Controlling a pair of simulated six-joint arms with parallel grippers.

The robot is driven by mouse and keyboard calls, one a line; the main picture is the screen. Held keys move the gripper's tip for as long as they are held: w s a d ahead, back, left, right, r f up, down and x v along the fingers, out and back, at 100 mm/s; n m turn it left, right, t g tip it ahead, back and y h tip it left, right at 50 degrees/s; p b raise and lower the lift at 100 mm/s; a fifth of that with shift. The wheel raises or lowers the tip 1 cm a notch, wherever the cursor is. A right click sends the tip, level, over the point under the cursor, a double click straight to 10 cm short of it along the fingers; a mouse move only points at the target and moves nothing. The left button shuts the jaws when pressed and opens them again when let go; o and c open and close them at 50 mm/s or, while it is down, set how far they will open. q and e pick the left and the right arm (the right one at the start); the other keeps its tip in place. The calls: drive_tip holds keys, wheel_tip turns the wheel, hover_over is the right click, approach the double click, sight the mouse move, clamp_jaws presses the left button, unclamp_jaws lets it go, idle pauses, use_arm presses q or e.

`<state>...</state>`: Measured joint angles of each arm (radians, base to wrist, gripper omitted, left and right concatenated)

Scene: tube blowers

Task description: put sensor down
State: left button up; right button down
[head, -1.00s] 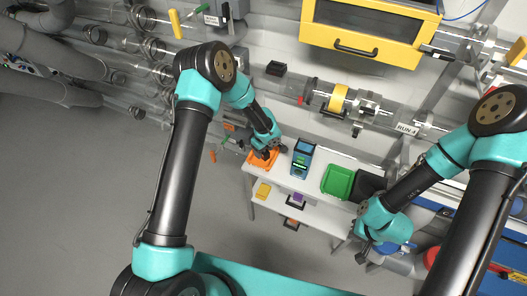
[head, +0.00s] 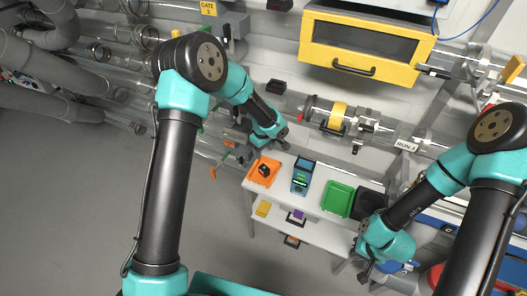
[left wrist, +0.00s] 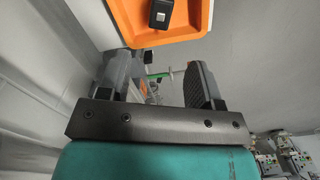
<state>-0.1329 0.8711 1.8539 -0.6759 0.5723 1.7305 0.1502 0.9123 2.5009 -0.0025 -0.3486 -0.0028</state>
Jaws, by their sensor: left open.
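The sensor, a small black block (head: 264,171), lies in the orange tray (head: 251,179) at the left end of the white table. In the left wrist view the black sensor (left wrist: 161,14) with a pale square on it sits in the orange tray (left wrist: 190,28), beyond my fingertips. My left gripper (head: 283,143) is above and behind the tray in the head view, apart from it. In the left wrist view my left gripper (left wrist: 158,75) has its fingers spread with nothing between them. My right gripper (head: 363,267) hangs by the table's right front; its finger gap is unclear.
On the white table (head: 284,186) stand a teal device with a lit screen (head: 301,176), a green tray (head: 337,198) and a black bin (head: 370,203). A lower shelf holds a yellow block (head: 263,208) and a purple item (head: 298,214). Clear pipes and a yellow cabinet (head: 365,46) are behind.

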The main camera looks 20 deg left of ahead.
idle(0.3)
use_arm(q)
drive_tip(key=s+a+f+m+h, duration=0.1)
drive_tip(key=s+f+m, duration=0.2)
drive_tip(key=s, duration=0.6)
drive_tip(key=s+a+f+m+h, duration=0.1)
drive_tip(key=s+a+f+m, duration=0.1)
drive_tip(key=s, duration=0.7)
drive_tip(key=s+a+f+m+h, duration=0.1)
drive_tip(key=s+f+m, duration=0.3)
drive_tip(key=s, duration=0.6)
wheel_tip(320, 180, down, 2)
drive_tip(key=shift+a+f+m+t+h, duration=0.2)
drive_tip(key=shift+a+m+t+h, duration=0.15)
drive_tip(key=shift+a, duration=0.25)
